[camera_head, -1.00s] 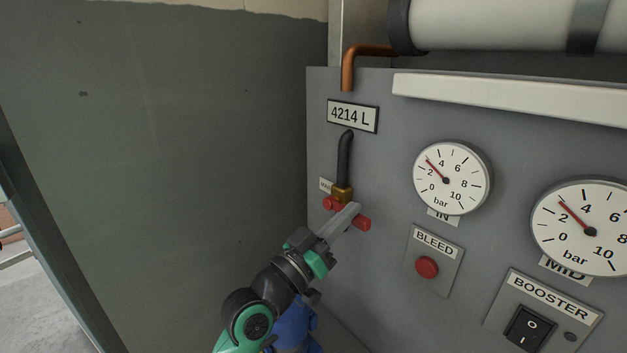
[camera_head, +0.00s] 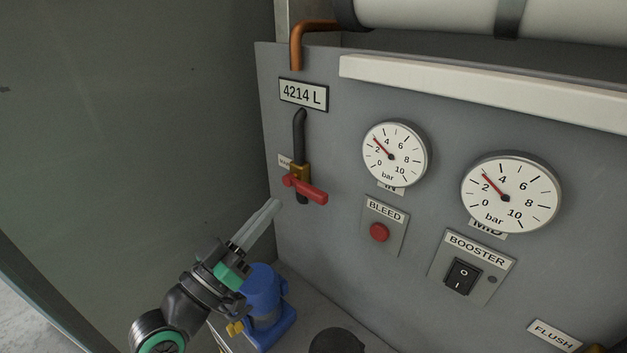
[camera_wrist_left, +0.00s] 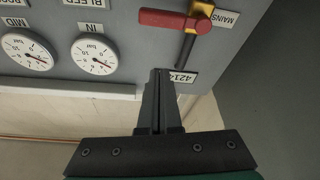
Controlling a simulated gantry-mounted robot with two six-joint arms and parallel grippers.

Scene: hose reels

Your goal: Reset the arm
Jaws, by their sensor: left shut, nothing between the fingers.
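My left gripper (camera_head: 262,220) is in the lower left of the head view, its grey fingers together and empty. It points up and right, toward the panel, below and left of the red valve handle (camera_head: 305,190). The handle sits on a brass valve body on a dark vertical pipe. In the left wrist view, the closed fingers (camera_wrist_left: 158,74) show in the middle, with the red handle (camera_wrist_left: 175,20) beyond them. The fingers are apart from the handle in the head view. My right gripper is not in view.
The grey panel carries an IN gauge (camera_head: 394,155), a MID gauge (camera_head: 512,192), a red BLEED button (camera_head: 379,232) and a BOOSTER switch (camera_head: 462,275). A blue pump-like unit (camera_head: 263,300) stands under my left gripper. A white ledge (camera_head: 480,95) juts out above the gauges.

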